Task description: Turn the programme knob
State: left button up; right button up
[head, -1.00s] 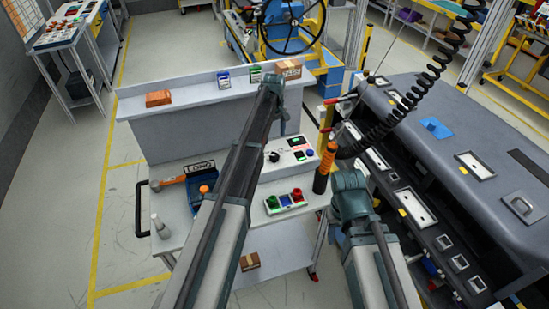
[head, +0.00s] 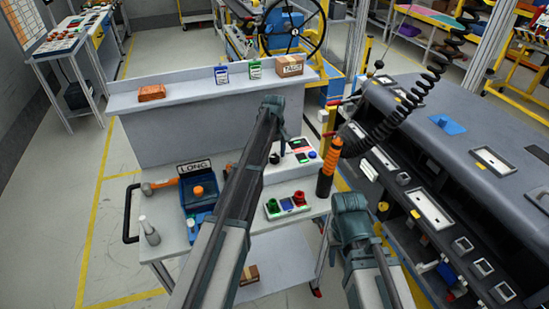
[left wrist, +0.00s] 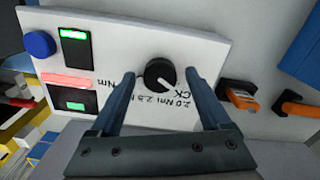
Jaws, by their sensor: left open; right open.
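The black programme knob (left wrist: 160,75) with a white pointer line is on a white control panel (left wrist: 215,40). The line points to the lower right, toward printed Nm markings. In the head view the knob (head: 274,158) shows just right of my left arm. My left gripper (left wrist: 161,77) is open, with one finger on each side of the knob. I cannot tell whether either finger touches it.
The panel also has a blue button (left wrist: 39,44), a green display (left wrist: 75,34) and a red strip (left wrist: 68,81). An orange-handled tool (head: 329,170) stands right of the panel. A blue bin (head: 199,190) and a button box (head: 287,205) are on the cart.

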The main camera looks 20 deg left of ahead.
pick_arm(q)
grip_shut()
dwell(0.3)
jog(key=shift+m, duration=0.4)
jog(key=m, duration=0.7)
jog(key=shift+m, duration=0.3)
jog(key=m, duration=0.3)
jog(key=shift+m, duration=2.1)
